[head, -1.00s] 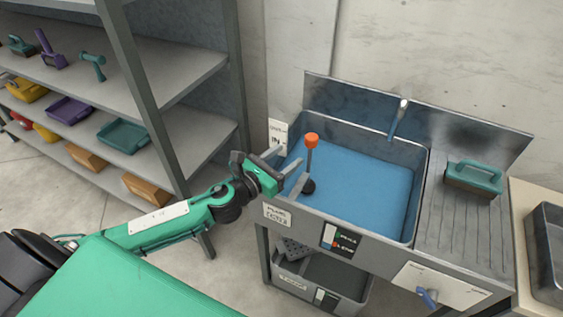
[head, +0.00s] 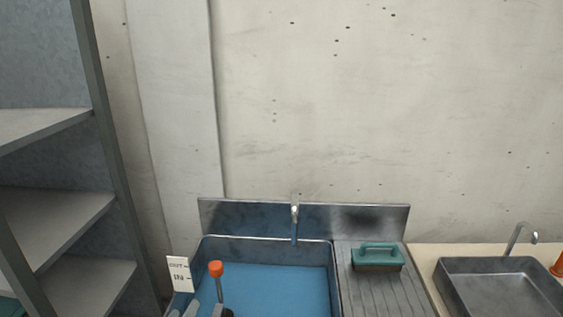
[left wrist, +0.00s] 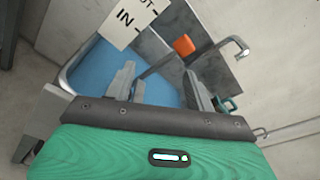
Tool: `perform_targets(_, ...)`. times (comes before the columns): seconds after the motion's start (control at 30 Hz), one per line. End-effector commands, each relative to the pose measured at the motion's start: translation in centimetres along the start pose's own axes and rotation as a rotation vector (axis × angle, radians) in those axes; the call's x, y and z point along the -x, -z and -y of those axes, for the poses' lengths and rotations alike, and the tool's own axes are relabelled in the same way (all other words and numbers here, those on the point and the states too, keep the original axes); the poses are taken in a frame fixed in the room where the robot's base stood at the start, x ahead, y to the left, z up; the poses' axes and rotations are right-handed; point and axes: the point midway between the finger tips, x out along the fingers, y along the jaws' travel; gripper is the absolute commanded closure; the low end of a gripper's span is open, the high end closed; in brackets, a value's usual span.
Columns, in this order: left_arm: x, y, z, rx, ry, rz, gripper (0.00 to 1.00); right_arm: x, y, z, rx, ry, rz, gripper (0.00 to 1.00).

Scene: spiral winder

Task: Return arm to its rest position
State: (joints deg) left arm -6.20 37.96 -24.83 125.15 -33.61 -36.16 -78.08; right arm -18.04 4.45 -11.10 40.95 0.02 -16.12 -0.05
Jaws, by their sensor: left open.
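My left gripper (head: 195,311) barely shows at the bottom edge of the head view, at the front left of the blue-lined sink basin (head: 300,280). In the left wrist view its two grey fingers (left wrist: 162,88) are spread apart with nothing held between them. A lever with an orange knob (head: 216,268) stands close to the fingers in the head view. The orange knob (left wrist: 183,46) also shows beyond the fingers in the left wrist view. The rest of my left arm is out of the head view. My right gripper is not in view.
A tap (head: 295,212) stands behind the basin. A green-handled brush (head: 377,258) lies on the ribbed drainboard. A white sign (head: 179,274) stands at the basin's left. A grey shelf rack (head: 60,230) is at the left, a second metal sink (head: 500,285) at the right.

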Motion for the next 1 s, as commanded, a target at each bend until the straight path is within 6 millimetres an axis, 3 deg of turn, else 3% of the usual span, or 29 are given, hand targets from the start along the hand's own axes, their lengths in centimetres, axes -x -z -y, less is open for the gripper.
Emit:
perform_targets(0.1,2.5,2.1,-2.0,0.431,-0.192,-0.007,0.45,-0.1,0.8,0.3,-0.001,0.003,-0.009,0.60)
perform_targets(0.3,8.0,6.3,-5.2,1.086,-0.543,0.041,0.45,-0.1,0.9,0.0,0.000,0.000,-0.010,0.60)
perform_targets(0.5,14.5,10.5,-6.8,1.604,-0.897,0.168,0.45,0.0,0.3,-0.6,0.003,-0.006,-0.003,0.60)
perform_targets(0.87,23.5,14.9,-6.1,2.090,-1.368,0.447,0.45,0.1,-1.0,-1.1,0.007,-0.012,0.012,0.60)
perform_targets(1.0,22.0,17.5,-8.2,2.082,-1.386,0.454,0.45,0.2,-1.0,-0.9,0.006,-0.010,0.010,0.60)
